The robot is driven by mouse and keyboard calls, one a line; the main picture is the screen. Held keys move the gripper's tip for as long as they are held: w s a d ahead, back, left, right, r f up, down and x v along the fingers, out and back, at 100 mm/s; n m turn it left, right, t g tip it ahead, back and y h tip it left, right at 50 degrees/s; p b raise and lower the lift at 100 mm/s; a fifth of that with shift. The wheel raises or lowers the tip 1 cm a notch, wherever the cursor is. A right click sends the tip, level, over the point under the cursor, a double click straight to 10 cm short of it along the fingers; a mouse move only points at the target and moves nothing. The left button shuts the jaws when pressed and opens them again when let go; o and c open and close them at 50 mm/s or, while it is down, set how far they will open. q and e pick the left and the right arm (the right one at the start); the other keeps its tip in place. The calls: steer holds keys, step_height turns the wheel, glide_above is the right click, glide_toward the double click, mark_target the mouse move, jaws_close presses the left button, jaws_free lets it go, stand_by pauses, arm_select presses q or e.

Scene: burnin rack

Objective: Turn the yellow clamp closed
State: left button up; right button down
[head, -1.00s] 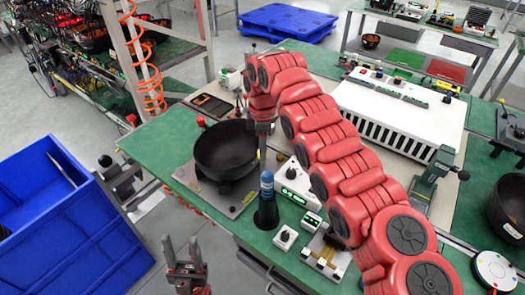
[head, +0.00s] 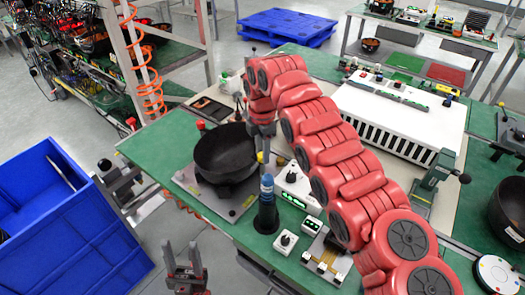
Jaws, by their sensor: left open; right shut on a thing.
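My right gripper (head: 262,146) points down at the right rim of the black bowl (head: 222,152). A small yellow piece (head: 261,157), seemingly the yellow clamp, shows at its fingertips, and the gripper is shut on it. The fingers hide most of the piece, so I cannot tell how far it is turned. The bowl sits on a grey plate (head: 187,180) on the green bench. My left gripper (head: 186,258) is open and empty, low in front of the bench and clear of it.
A black stand with a blue top (head: 267,190) is just in front of the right gripper. Small control boxes (head: 285,240) lie to its right. A large white vented unit (head: 400,120) stands behind my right arm. A blue bin (head: 75,225) is at left.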

steer(key=c, duration=0.5)
jaws_free()
step_height(320, 180, up, 7)
steer(key=shift+a+f, duration=0.15)
steer(key=shift+f, duration=0.05)
step_height(320, 180, up, 11)
steer(key=p, duration=0.9)
steer(key=shift+f+p, duration=0.1)
steer(key=shift+p, duration=0.2)
